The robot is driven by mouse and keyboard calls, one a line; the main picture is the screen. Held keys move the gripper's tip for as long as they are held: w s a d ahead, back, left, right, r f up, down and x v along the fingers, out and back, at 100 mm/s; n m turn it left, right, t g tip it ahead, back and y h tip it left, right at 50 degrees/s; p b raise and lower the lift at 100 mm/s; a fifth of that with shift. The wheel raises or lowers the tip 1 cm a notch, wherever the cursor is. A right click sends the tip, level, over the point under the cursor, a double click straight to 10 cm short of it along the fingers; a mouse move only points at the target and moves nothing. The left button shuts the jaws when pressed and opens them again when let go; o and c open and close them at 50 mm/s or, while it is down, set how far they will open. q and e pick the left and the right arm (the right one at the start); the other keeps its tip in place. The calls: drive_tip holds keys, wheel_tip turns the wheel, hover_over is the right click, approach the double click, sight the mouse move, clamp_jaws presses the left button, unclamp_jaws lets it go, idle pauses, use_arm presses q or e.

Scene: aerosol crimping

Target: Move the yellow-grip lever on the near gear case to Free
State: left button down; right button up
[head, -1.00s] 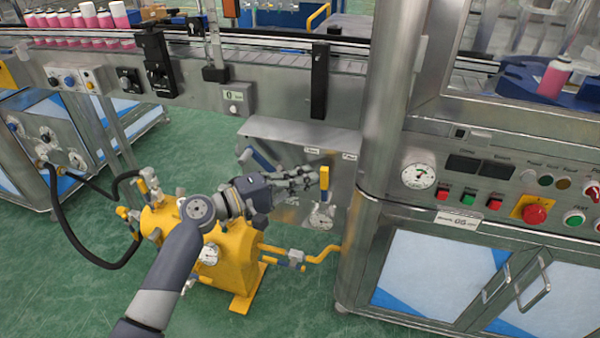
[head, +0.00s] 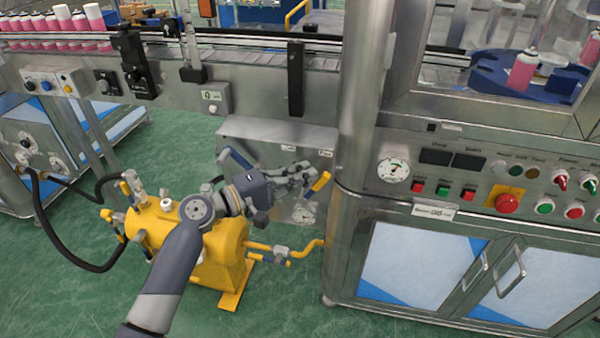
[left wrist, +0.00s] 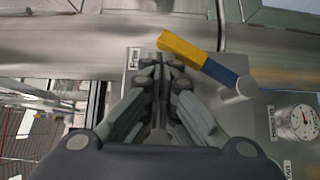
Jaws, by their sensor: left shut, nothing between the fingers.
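The near gear case (head: 262,128) is a grey metal box under the conveyor. Its lever has a yellow grip (head: 321,181), which leans up and to the right in the head view. The left wrist view shows the yellow grip (left wrist: 182,48), a blue shaft (left wrist: 220,71) and a round metal pivot (left wrist: 240,89). My left gripper (head: 310,172) is shut and empty, right beside the grip. In the left wrist view its closed fingertips (left wrist: 160,62) are just left of the lever; I cannot tell whether they touch it. My right gripper is out of view.
A dial (head: 304,212) is below the lever. A yellow pump unit (head: 215,250) stands under my left arm. A steel cabinet (head: 415,260) stands close on the right.

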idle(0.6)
use_arm(q)
drive_tip(key=v, duration=1.2)
drive_tip(key=shift+f, duration=0.1)
